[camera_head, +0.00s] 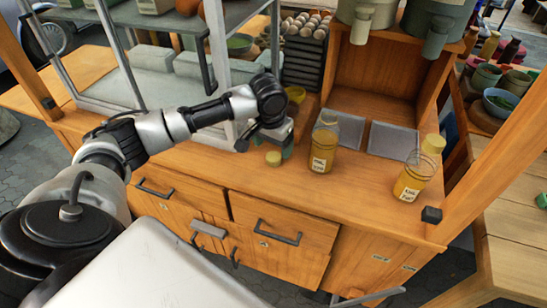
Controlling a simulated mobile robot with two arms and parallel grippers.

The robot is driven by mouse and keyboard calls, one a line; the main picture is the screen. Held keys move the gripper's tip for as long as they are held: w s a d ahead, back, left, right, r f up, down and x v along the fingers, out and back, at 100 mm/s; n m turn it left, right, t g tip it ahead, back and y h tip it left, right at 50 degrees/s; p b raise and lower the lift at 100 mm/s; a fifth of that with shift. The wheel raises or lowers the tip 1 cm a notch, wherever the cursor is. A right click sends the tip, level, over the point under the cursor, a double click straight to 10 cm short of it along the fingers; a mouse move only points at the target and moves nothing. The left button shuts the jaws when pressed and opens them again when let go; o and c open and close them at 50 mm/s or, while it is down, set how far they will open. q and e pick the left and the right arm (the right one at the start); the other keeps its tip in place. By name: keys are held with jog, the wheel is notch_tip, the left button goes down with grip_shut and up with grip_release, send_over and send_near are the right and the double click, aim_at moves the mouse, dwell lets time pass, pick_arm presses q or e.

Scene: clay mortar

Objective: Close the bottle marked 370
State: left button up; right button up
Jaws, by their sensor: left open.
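Two clear bottles with yellow contents and white labels stand upright on the wooden counter. The middle bottle (321,155) is near the centre, and the right bottle (412,180) is near the counter's right end. The label print is too small to tell which is marked 370. A small round yellow cap (273,158) lies on the counter left of the middle bottle. My left gripper (268,143) is open just above and beside this loose cap. My right gripper is not in view.
Two grey panels (392,140) lie behind the bottles, before an open wooden shelf (370,75). A black egg rack (303,60) and a glass display case (165,60) stand at the back left. Drawers (283,235) face me below the counter. Clear counter lies between the bottles.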

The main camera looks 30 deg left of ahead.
aim_at(273, 156)
pick_arm(q)
jog(key=shift+f, duration=0.1)
jog(key=f, duration=0.3)
jog(key=w+f, duration=0.1)
jog(key=f, duration=0.1)
jog(key=shift+a, duration=0.25)
jog(key=shift+s, duration=0.1)
jog(key=c, duration=1)
jog(key=shift+o, duration=0.2)
jog(key=shift+r, duration=0.45)
jog(key=r, duration=0.3)
jog(key=shift+d+r, duration=0.2)
jog(key=shift+r, duration=0.15)
jog(key=s+d+r, duration=0.5)
jog(key=d+r, duration=0.1)
jog(key=d, duration=0.4)
jog(key=shift+r, duration=0.3)
